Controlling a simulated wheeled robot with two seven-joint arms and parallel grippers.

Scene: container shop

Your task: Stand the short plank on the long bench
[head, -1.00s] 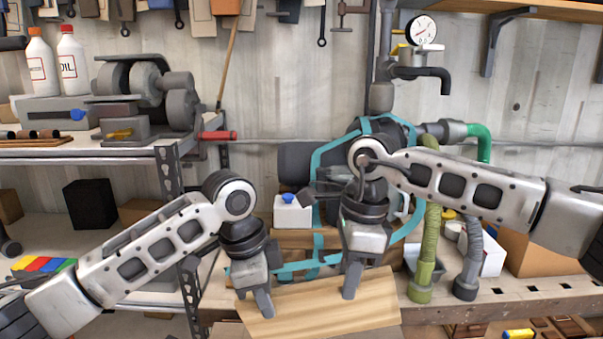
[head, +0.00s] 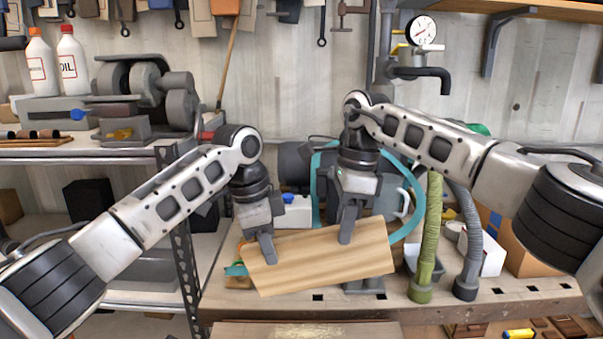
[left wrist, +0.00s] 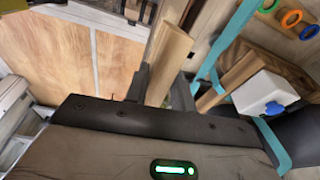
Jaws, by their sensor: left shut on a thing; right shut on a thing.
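The short plank (head: 325,263) is a light wooden board, held tilted in front of and above the long bench (head: 500,303). My left gripper (head: 268,262) is shut on the plank's upper edge near its left end. My right gripper (head: 345,240) is shut on the same edge, right of the middle. In the left wrist view the plank (left wrist: 170,58) shows edge-on between the left gripper's fingers (left wrist: 162,88). The plank hides part of the bench top behind it. I cannot tell whether it touches the bench.
A teal hose (head: 403,225) loops behind the plank. A white container with a blue cap (head: 292,212) stands behind my grippers. A green ribbed hose (head: 428,240) and a grey hose (head: 468,240) stand on the bench at right. A shelf rack (head: 85,152) is at left.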

